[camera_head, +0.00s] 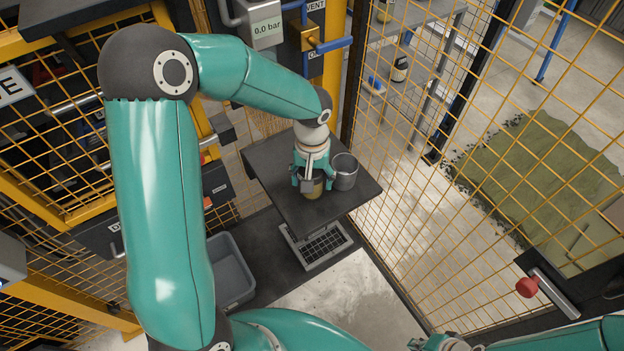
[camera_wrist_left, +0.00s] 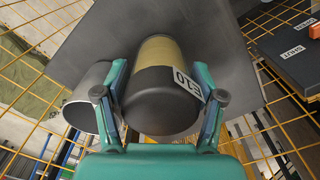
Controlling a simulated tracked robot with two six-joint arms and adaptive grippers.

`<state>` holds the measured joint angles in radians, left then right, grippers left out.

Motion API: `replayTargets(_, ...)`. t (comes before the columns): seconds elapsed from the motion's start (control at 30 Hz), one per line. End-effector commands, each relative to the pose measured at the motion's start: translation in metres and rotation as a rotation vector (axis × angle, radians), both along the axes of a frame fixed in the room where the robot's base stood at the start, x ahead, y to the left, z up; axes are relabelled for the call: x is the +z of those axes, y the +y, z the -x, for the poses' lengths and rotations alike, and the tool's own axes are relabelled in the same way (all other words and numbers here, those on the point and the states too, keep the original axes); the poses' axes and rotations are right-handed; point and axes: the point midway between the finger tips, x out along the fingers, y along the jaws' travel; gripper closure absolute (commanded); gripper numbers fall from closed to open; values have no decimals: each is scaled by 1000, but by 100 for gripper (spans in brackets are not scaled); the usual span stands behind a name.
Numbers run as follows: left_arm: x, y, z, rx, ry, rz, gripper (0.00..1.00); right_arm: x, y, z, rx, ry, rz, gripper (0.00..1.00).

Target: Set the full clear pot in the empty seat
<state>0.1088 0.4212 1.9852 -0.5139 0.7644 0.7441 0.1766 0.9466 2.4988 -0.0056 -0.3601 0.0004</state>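A pot (camera_head: 313,189) with a yellowish body stands on the dark platform at the centre of the head view. In the left wrist view the pot (camera_wrist_left: 160,100) has a dark end with a white number label and an amber side. My left gripper (camera_head: 312,182) has come down from above, with its fingers close against both sides of the pot; they also show in the left wrist view (camera_wrist_left: 163,95). An open, hollow grey cup (camera_head: 344,172) stands just right of the pot. I cannot make out an empty seat for certain. My right gripper (camera_head: 445,343) is mostly cut off at the bottom edge.
The dark platform (camera_head: 270,165) has bare room left of the pot. Yellow mesh fencing (camera_head: 400,215) rises close on the right. A grey bin (camera_head: 230,272) and a slotted tray (camera_head: 318,246) lie lower down.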

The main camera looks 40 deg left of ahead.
Motion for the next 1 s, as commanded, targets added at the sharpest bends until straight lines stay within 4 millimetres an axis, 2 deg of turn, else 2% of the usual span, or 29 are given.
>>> replayTargets(0.03, 0, 0, 0, 0, 0, 0, 46, 0, 0, 0, 0, 0, 0, 100)
replayTargets(0.3, 1, 0, 0, 0, -1, 0, 91, 0, 0, 0, 0, 0, 0, 100)
replayTargets(0.33, 1, 0, 0, 0, -1, 0, 94, 0, 0, 0, 0, 0, 0, 100)
replayTargets(0.57, 2, 0, 0, 1, -1, 0, 94, 0, 0, 0, 0, 0, 0, 100)
replayTargets(0.73, 10, 1, -1, 1, -4, -1, 94, 0, 0, 0, 0, 0, 0, 100)
replayTargets(0.87, 24, 0, -1, 1, -5, 0, 94, -1, 0, 0, 0, 0, 0, 100)
replayTargets(1.0, 49, 1, -1, 3, -7, -1, 94, -1, 0, 0, 0, 0, 0, 100)
